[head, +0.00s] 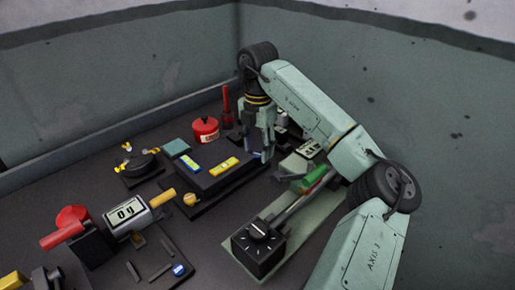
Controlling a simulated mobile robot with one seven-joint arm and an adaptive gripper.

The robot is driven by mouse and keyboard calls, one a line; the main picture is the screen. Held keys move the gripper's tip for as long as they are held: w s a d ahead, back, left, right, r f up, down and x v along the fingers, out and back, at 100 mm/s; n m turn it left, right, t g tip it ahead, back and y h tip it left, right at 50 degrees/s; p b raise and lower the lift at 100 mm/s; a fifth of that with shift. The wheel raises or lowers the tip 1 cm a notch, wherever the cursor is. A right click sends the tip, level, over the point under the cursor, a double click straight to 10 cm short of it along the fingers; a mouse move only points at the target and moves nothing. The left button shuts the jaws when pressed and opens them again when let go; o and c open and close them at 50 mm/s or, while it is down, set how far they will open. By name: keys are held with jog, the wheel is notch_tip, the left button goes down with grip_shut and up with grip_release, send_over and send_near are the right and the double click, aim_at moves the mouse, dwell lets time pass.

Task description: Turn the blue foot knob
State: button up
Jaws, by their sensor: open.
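My arm reaches in from the right, and my gripper (262,148) points down at the far middle of the table, just right of a dark block with blue and yellow labels. Its jaws are open. A small blue part (257,155) shows by the fingertips; I cannot tell whether they touch it or whether it is a knob. A round blue knob (180,270) with a pale mark sits at the near left on a dark plate, well away from my gripper. Which of the two is the foot knob is unclear.
A red canister (205,130) and an upright red handle (226,100) stand behind, left of my gripper. A black dial box (258,250) is on a pale green plate in front. A display unit (128,213) is at left. Walls close off the back and right.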

jog(key=shift+f, duration=1.05)
grip_shut()
